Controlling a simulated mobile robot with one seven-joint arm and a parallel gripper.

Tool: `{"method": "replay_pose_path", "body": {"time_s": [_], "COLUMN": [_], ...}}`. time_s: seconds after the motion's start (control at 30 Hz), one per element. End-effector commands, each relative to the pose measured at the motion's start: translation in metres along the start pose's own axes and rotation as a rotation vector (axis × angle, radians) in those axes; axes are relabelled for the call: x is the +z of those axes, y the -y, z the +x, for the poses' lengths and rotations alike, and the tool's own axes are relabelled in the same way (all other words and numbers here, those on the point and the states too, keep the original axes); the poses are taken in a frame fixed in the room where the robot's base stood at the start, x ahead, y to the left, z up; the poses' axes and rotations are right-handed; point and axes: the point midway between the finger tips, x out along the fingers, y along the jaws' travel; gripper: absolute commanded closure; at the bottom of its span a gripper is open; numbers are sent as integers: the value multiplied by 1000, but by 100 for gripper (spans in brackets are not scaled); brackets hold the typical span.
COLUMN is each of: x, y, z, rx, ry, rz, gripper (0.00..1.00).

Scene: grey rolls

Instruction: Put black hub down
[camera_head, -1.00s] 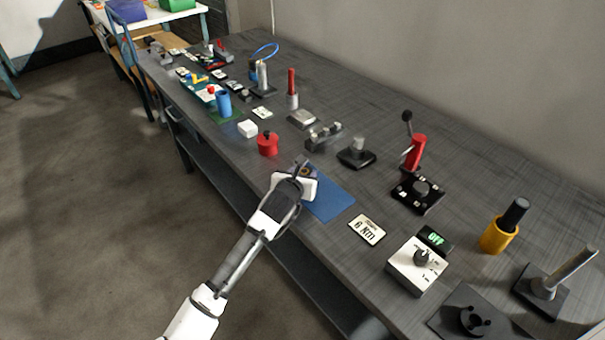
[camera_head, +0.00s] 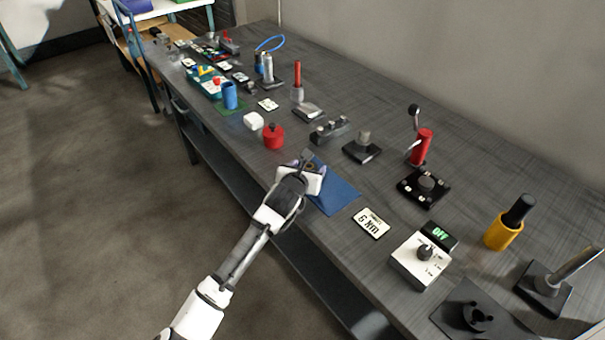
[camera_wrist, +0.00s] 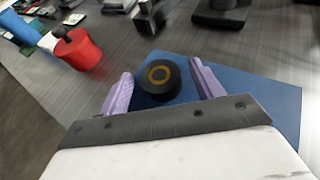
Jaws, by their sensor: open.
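The black hub (camera_wrist: 159,77) is a round black piece with a tan ring on its top. It stands on the blue mat (camera_wrist: 262,98) in the wrist view, between the two purple fingers of my gripper (camera_wrist: 164,88). The fingers are open, with a visible gap on each side of the hub. In the head view my gripper (camera_head: 309,163) is over the near left part of the blue mat (camera_head: 338,194), and it mostly hides the hub there.
A red container (camera_head: 273,137) and a white block (camera_head: 253,121) stand left of the mat. A "6 Nm" card (camera_head: 371,223) and a white box with a knob (camera_head: 420,260) lie to the right. Metal fixtures (camera_head: 362,147) stand behind. The table's front edge is close.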

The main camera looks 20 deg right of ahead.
Motion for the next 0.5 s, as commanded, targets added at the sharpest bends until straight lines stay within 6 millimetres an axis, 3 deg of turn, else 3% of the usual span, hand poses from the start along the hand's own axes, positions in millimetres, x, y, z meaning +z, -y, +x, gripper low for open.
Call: {"method": "replay_pose_path", "body": {"time_s": [0.5], "x": [-2], "y": [-1], "z": [-94], "rx": [2], "ry": [1], "rz": [4], "gripper": [34]}}
